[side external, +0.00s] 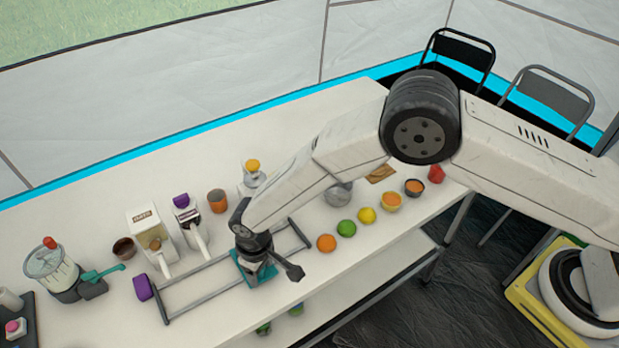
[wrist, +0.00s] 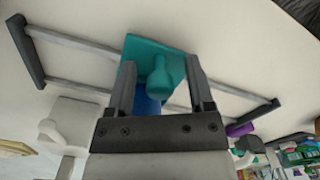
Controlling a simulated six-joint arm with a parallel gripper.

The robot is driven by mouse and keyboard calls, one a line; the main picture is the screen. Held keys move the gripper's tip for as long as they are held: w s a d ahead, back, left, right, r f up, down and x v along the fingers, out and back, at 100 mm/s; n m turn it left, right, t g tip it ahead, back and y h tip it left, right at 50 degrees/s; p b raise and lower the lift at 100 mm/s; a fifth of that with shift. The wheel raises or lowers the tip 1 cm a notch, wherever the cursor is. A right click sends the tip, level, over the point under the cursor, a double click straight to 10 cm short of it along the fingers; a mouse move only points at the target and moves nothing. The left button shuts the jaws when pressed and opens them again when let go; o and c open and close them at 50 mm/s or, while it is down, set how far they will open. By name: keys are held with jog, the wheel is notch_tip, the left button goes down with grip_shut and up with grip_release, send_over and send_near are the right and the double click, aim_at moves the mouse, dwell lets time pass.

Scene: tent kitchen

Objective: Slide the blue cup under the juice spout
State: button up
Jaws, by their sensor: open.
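The teal carriage (side external: 266,278) sits on a grey two-bar rail frame on the table; in the wrist view its plate (wrist: 140,47) carries a rounded teal knob (wrist: 158,82). The blue cup (wrist: 148,105) shows only partly in the wrist view, behind the knob and between my fingers; in the side view I cannot make it out. My gripper (side external: 262,264) is down at the carriage, its fingers open on either side of the knob (wrist: 160,66). I cannot tell whether they touch it. Two white dispensers (side external: 150,238) (side external: 187,222) with levers stand behind the rails; which spout gives juice is unclear.
A purple block (side external: 143,287) is at the left end of the rails (side external: 195,289). A blender (side external: 50,270) stands far left and a yellow-topped machine (side external: 253,178) behind my arm.

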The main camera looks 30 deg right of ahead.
grip_shut()
jog(key=shift+d, duration=4.25)
grip_release()
